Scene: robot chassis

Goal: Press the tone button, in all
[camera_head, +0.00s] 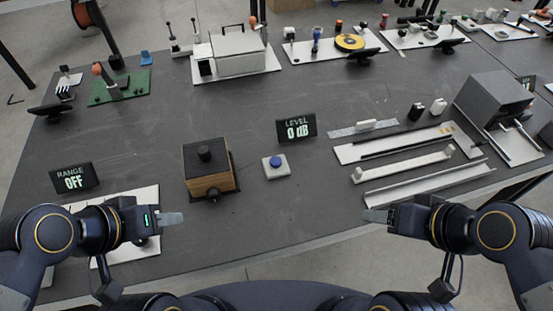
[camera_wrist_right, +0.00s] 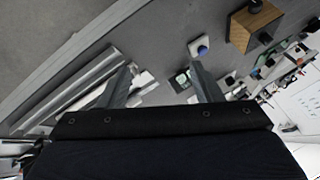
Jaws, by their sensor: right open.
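A blue button (camera_head: 276,161) on a small white base sits in the middle of the table, in front of a black display reading "LEVEL 0 dB" (camera_head: 296,128). The button also shows in the right wrist view (camera_wrist_right: 202,50), beyond the fingers. A wooden box with a black top and knob (camera_head: 207,170) stands to its left. A black display reading "RANGE OFF" (camera_head: 74,178) stands at the far left. My left gripper (camera_head: 172,218) is above the left front edge, its opening unclear. My right gripper (camera_head: 374,216) is open and empty, right of and nearer than the button; its spread fingers show in the right wrist view (camera_wrist_right: 165,85).
White rails (camera_head: 405,160) and a grey box (camera_head: 493,98) occupy the right side. A white panel (camera_head: 143,195) lies under my left gripper. Several devices line the back. The table between the button and its front edge is clear.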

